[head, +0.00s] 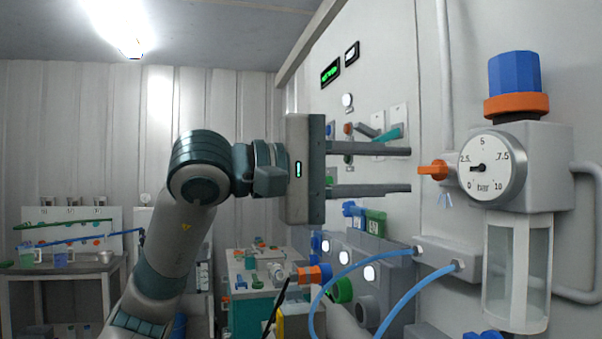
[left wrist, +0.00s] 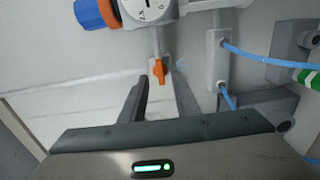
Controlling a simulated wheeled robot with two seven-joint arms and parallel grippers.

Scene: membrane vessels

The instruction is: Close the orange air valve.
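The orange air valve (head: 433,170) sits left of the round pressure gauge, on the wall at the right of the head view. In the left wrist view its handle (left wrist: 160,72) lies roughly in line with the short grey pipe from the gauge. My left gripper (head: 410,170) is open and empty, its two fingers pointing at the valve. The fingertips are one above and one below the handle's level, and look just short of it. In the left wrist view the handle shows between and beyond the fingers (left wrist: 160,92). My right gripper is not in view.
The pressure gauge (head: 491,167), its needle near 2.5, and a blue knob (head: 514,72) with an orange collar stand right of the valve. Blue hoses (head: 405,297) run from a grey block (head: 450,257) below. A panel with lit buttons (head: 347,260) is lower left.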

